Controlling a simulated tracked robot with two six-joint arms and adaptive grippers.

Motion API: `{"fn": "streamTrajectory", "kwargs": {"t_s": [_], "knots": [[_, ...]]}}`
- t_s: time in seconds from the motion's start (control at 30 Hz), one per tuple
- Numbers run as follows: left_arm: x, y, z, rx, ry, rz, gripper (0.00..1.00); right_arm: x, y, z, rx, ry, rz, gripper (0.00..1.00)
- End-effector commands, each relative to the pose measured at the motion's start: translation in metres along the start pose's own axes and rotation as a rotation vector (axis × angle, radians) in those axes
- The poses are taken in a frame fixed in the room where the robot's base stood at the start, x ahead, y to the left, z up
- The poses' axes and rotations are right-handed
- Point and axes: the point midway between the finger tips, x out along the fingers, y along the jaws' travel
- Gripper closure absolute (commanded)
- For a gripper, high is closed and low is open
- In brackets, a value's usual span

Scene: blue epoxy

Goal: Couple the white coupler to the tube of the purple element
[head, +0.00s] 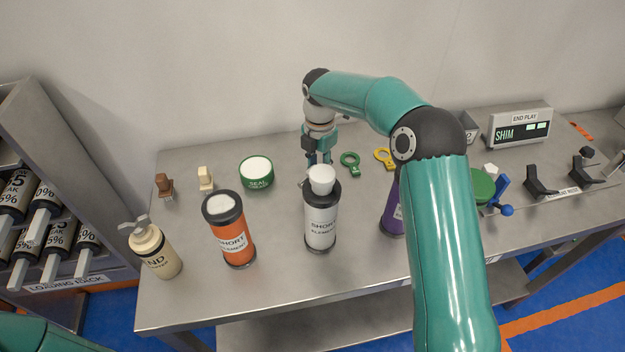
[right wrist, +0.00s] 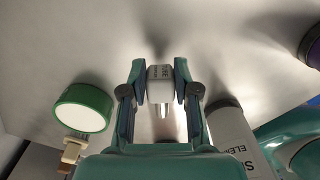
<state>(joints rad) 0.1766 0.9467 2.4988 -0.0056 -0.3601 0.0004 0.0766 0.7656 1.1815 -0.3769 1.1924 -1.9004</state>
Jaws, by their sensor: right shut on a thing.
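The purple element (head: 392,213) stands upright on the bench, partly hidden behind my right arm; its edge shows at the right of the right wrist view (right wrist: 313,45). My right gripper (head: 319,163) is low over the bench behind the white short element (head: 320,224). The purple element's tube is hidden. My left gripper is out of view.
An orange element (head: 232,238), a cream bottle (head: 158,255) and a green seal tin (head: 257,181) stand left. Brown (head: 163,184) and cream (head: 205,178) pieces lie behind.

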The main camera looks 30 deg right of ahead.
Motion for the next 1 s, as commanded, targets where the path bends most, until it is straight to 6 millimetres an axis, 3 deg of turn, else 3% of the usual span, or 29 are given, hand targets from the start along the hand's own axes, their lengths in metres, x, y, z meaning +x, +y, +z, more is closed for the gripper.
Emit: {"fn": "streamTrajectory", "kwargs": {"t_s": [0.03, 0.5, 1.0], "knots": [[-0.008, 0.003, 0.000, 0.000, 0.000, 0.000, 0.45, -0.009, 0.000, 0.000, 0.000, 0.000, 0.001, 1.00], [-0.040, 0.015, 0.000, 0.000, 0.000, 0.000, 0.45, -0.046, 0.000, 0.000, 0.001, 0.000, 0.000, 1.00], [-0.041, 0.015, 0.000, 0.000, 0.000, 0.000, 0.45, -0.049, -0.002, 0.004, 0.011, 0.000, 0.001, 1.00]]}}
